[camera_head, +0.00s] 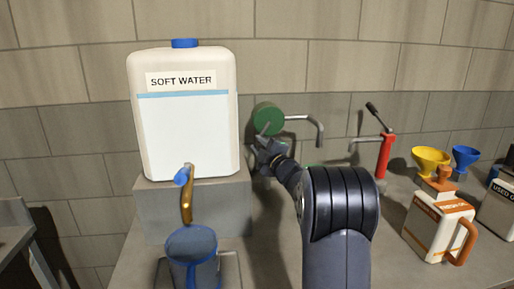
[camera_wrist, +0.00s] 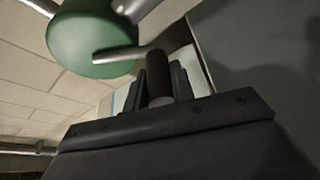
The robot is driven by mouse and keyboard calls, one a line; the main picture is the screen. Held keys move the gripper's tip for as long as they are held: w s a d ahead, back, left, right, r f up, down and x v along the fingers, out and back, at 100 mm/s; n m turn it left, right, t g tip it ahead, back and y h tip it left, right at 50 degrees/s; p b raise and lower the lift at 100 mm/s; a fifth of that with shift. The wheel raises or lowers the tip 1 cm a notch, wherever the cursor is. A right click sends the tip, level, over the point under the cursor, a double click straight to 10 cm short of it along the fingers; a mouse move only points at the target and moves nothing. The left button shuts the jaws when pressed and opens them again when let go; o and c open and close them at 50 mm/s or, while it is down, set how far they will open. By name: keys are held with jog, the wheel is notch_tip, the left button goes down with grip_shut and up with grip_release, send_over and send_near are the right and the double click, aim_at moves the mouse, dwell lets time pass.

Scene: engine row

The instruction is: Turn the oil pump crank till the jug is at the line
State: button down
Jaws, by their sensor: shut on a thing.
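The green round oil pump (camera_head: 268,119) is mounted at the wall, with a grey metal spout (camera_head: 305,120) bending down to its right. Its crank arm (camera_wrist: 118,53) shows in the wrist view in front of the green drum (camera_wrist: 88,42). My gripper (camera_head: 266,152) is shut on the dark crank handle (camera_wrist: 157,72), which sits between the fingers. Below the spout my arm blocks the view; only a thin green edge (camera_head: 310,167) shows there. I cannot see a jug's level or line under the spout.
At right are a red hand pump (camera_head: 384,155), yellow and blue funnels (camera_head: 430,160), an orange-and-white jug (camera_head: 438,228) and a USED can (camera_head: 497,213).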

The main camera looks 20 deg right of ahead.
jog(key=s+d+n+g+p, duration=0.1)
jog(key=d+n+g+p, duration=0.3)
jog(key=n, duration=0.6)
jog(key=d+f+p, duration=0.1)
jog(key=d, duration=0.1)
jog(key=shift+s+d+h, duration=0.2)
jog(key=shift+d+h, duration=0.2)
jog(key=c, duration=1.2)
grip_release()
jog(key=b+v, duration=0.1)
jog(key=v, duration=0.9)
jog(key=shift+s, duration=0.4)
jog(key=shift+r, duration=0.1)
